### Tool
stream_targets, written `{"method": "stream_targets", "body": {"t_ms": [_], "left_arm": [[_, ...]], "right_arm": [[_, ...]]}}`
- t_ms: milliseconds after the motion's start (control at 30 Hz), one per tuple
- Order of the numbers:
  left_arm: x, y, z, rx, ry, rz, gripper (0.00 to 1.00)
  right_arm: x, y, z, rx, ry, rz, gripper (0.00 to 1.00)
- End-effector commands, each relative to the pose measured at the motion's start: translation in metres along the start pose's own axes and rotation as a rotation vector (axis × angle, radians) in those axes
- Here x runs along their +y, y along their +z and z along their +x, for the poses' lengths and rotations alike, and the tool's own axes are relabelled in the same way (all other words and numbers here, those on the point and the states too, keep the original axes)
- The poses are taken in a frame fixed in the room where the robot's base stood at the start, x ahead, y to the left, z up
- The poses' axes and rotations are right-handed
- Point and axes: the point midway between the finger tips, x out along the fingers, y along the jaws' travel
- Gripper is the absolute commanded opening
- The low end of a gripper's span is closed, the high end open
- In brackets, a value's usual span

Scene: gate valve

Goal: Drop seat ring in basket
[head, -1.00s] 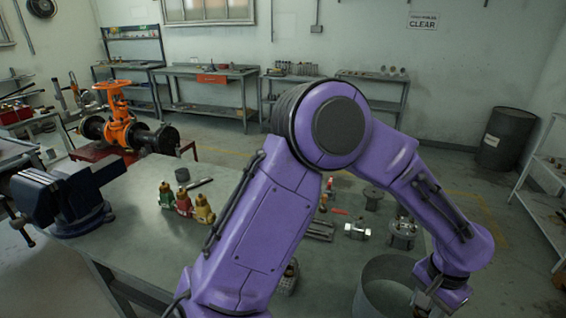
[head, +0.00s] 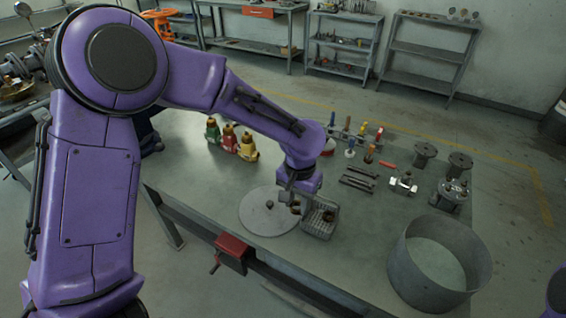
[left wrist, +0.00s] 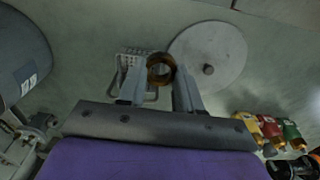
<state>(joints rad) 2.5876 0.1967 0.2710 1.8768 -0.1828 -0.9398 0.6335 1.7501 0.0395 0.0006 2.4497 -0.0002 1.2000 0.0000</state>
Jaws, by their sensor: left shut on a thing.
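My left gripper (head: 297,206) hangs over the workbench beside the basket in the head view. In the left wrist view, the gripper (left wrist: 159,82) is shut on the seat ring (left wrist: 160,69), a small bronze-brown ring held between the fingertips. The basket (head: 321,229) is a small grey perforated tray on the bench, just right of the gripper in the head view. In the left wrist view, the basket (left wrist: 135,56) lies behind and left of the ring, partly hidden by a finger. The ring appears above the bench, near the basket's edge. My right gripper does not show.
A round grey lid (head: 262,216) with a knob lies left of the basket. A large open cylinder (head: 438,285) stands right. Colored bottles (head: 228,140), dark bars (head: 357,182), and metal fittings (head: 403,184) sit farther back. A red vise (head: 231,251) is at the front edge.

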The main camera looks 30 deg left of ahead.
Motion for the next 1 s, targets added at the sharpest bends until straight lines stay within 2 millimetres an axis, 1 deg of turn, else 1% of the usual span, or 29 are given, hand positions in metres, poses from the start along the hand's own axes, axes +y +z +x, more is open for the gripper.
{"method": "stream_targets", "body": {"t_ms": [67, 167, 200, 267, 300, 367, 400, 467, 500, 600, 700, 833, 900, 1000], "left_arm": [[0.002, -0.008, -0.007, -0.001, -0.001, 0.132, 0.00], [0.003, -0.023, -0.015, -0.002, -0.004, 0.426, 0.00], [0.003, -0.029, -0.018, -0.003, -0.005, 0.567, 0.00], [0.004, -0.039, -0.021, -0.005, -0.005, 0.785, 0.00], [0.005, -0.045, -0.023, -0.007, -0.005, 0.929, 0.00], [0.006, -0.054, -0.026, -0.007, -0.005, 1.147, 0.00], [0.007, -0.060, -0.028, -0.007, -0.005, 1.292, 0.00], [0.009, -0.069, -0.030, -0.008, -0.003, 1.511, 0.00], [0.011, -0.074, -0.032, -0.008, -0.003, 1.653, 0.00], [0.015, -0.086, -0.034, -0.006, 0.000, 1.978, 0.00], [0.019, -0.094, -0.034, -0.003, 0.000, 2.228, 0.00], [0.022, -0.100, -0.033, 0.001, 0.002, 2.412, 0.00], [0.023, -0.101, -0.031, 0.002, 0.002, 2.453, 0.00], [0.023, -0.101, -0.023, 0.001, 0.002, 2.465, 0.00]], "right_arm": [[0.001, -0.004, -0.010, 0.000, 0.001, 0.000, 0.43], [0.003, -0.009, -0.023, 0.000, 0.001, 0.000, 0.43], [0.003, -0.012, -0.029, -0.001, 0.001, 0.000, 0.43], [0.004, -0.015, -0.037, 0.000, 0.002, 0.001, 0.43], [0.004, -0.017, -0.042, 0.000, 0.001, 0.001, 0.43], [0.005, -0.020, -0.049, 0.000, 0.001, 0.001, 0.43], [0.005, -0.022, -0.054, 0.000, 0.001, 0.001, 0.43], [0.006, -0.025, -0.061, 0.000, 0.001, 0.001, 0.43], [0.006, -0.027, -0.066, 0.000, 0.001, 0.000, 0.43], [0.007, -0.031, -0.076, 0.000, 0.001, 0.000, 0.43], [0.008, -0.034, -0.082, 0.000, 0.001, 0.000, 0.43], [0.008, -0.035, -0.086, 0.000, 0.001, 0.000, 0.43], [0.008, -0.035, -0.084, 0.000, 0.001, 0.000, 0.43], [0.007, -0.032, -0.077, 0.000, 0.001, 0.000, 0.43]]}}
